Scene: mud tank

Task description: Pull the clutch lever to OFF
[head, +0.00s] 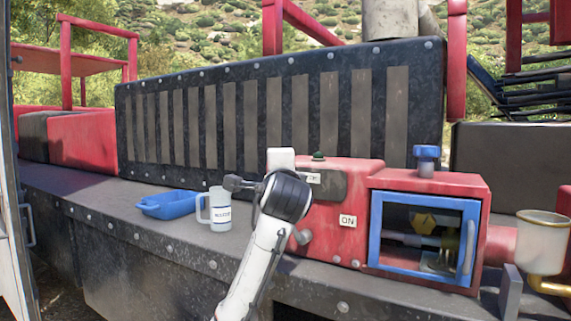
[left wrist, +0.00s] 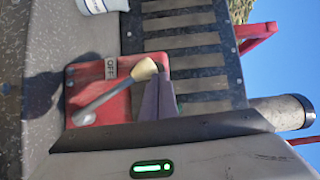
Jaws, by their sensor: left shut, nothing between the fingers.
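The clutch lever is a grey arm (left wrist: 108,95) with a cream knob (left wrist: 144,69) on a red housing (left wrist: 84,80) in the left wrist view. Its knob end lies beside the OFF label (left wrist: 111,68). My left gripper (left wrist: 160,82) is shut and empty, its dark fingers right next to the knob; I cannot tell whether they touch. In the head view the red housing (head: 345,177) carries an ON label (head: 348,221) low on its face, and the lever's pivot (head: 302,237) shows beside my arm. My arm hides the rest of the lever and my fingers there. My right gripper is not in view.
A white mug (head: 218,212) and a blue tray (head: 170,205) stand on the dark ledge left of the housing. A blue-framed window box (head: 425,235) with a blue knob (head: 427,158) on top adjoins it at right. A dark grille wall (head: 300,115) rises behind.

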